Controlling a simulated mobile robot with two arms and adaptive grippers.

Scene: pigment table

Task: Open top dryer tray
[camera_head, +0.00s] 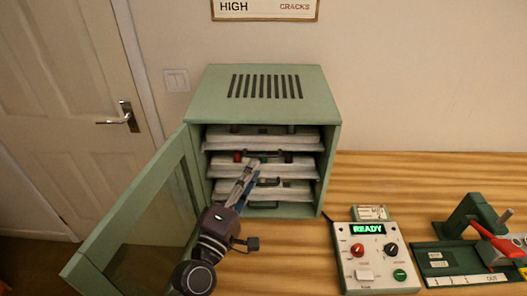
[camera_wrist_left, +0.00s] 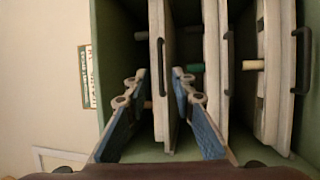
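The green dryer cabinet (camera_head: 325,150) stands on the table with its glazed door (camera_head: 145,220) swung open to the left. Three pale trays are stacked inside, all pushed in. The top tray (camera_head: 225,140) is uppermost; its dark handle (camera_wrist_left: 162,68) shows in the left wrist view. My left gripper (camera_head: 250,165) is in front of the cabinet opening, near the top tray's handle. In the left wrist view, which is turned sideways, its fingers (camera_wrist_left: 158,82) are apart, one on each side of that handle. I see no grip on it. My right gripper is not in view.
The middle tray (camera_head: 295,163) and bottom tray (camera_head: 298,188) sit below, with small coloured pieces on the middle one. A control box (camera_head: 375,260) reading READY stands to the right, beside a green press-like device (camera_head: 465,245). The open door borders my left arm.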

